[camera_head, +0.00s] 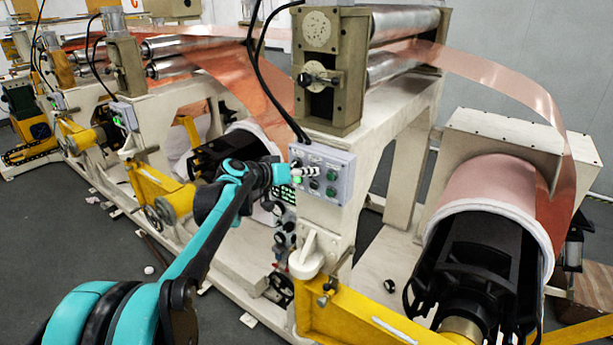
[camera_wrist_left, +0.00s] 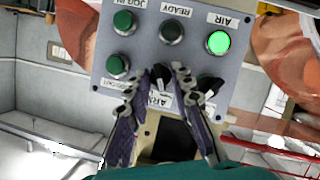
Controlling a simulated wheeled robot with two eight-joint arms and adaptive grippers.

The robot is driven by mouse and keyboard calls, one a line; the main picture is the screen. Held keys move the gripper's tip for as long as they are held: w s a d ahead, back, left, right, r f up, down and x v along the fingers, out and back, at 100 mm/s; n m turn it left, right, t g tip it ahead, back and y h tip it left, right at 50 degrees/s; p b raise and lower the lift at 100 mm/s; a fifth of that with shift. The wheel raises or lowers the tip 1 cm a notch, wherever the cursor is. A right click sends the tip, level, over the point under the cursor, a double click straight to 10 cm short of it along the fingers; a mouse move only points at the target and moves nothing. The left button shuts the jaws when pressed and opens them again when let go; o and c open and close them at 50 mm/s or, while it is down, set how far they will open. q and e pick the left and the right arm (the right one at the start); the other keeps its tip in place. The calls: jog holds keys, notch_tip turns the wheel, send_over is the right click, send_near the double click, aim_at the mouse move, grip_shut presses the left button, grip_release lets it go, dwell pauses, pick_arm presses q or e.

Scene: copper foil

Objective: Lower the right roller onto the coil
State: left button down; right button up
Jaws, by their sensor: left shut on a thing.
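A grey control box (camera_head: 336,186) hangs on the front of the machine frame. In the left wrist view its panel (camera_wrist_left: 147,42) appears upside down, with a lit green AIR lamp (camera_wrist_left: 218,42), a dark READY lamp (camera_wrist_left: 172,31), green buttons and two black knobs. My left gripper (camera_head: 296,172) is at the box; its fingers (camera_wrist_left: 163,75) are shut around the black knob (camera_wrist_left: 160,82) above a partly covered label that seems to read ARM. The copper coil (camera_head: 487,184) sits at the right on a black core. Steel rollers (camera_head: 405,24) are above; which is the right roller is unclear. My right gripper is out of view.
A second knob (camera_wrist_left: 209,84) is close beside my right-hand finger in the wrist view. A yellow arm (camera_head: 365,318) crosses below the box. Copper foil (camera_head: 490,75) runs down to the coil. Grey floor (camera_head: 40,220) is open at the left.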

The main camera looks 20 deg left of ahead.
pick_arm(q)
jog(key=shift+a+n, duration=0.1)
jog(key=shift+n, duration=0.3)
jog(key=shift+h, duration=0.3)
jog(key=c, duration=1.7)
grip_release()
jog(key=v, duration=1.2)
jog(key=shift+r, duration=0.15)
